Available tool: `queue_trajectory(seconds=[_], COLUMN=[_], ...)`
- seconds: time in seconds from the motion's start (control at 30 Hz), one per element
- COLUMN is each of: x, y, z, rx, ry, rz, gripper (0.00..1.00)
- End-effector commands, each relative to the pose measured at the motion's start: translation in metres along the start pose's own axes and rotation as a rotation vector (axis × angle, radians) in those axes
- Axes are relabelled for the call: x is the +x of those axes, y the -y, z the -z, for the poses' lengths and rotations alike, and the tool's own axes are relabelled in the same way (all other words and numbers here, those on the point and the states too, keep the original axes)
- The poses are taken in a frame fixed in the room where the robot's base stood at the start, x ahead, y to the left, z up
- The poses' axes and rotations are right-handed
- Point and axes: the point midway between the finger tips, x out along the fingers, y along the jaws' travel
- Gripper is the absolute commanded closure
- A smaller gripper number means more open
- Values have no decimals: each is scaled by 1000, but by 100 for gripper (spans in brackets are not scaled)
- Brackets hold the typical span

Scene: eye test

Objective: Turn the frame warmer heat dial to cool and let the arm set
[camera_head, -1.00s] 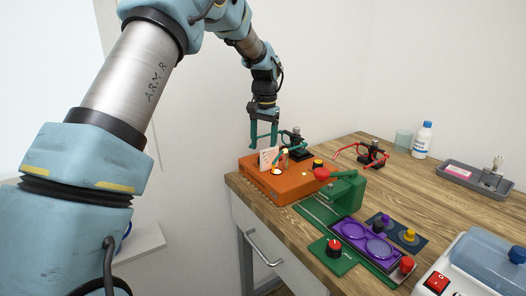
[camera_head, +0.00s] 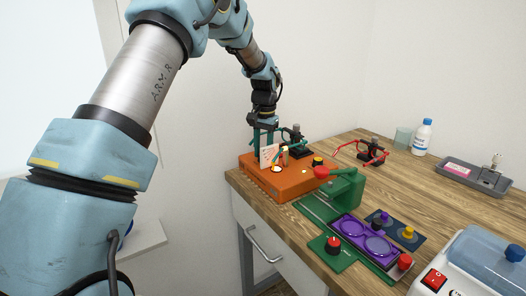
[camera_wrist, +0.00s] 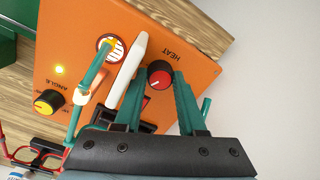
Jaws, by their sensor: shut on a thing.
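The orange frame warmer (camera_head: 282,187) sits at the table's near left corner; it also shows in the wrist view (camera_wrist: 75,40). Its black heat dial (camera_wrist: 160,75) with a red cap, beside the word HEAT, is between the green fingers of my gripper (camera_wrist: 160,82), which is shut on it. In the head view my gripper (camera_head: 264,143) reaches down behind a white card (camera_head: 269,155), and the dial is hidden. A teal glasses frame has its arm (camera_wrist: 93,77) reaching to a round white-ringed well (camera_wrist: 110,47) on the warmer. The dial's pointer setting cannot be read.
The white card (camera_wrist: 128,62) stands close beside the left finger. A yellow angle dial (camera_wrist: 47,102) and a lit yellow lamp (camera_wrist: 59,70) are on the warmer. A black stand (camera_head: 297,150) is behind; a green press (camera_head: 346,188) stands right. Red glasses (camera_head: 371,152) are farther back.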

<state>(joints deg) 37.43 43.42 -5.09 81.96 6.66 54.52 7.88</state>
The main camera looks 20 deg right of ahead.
Motion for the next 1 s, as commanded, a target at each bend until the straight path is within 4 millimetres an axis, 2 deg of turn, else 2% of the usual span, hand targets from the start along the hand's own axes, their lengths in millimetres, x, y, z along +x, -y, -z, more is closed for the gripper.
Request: queue_trajectory(seconds=[0.03,0.23,0.67,1.0], x=[0,0,-1,-1], y=[0,0,0,-1], z=[0,0,0,2], rx=[0,0,-35,-251], ry=[0,-1,0,6], rz=[0,0,1,1], gripper=[79,100,100,100])
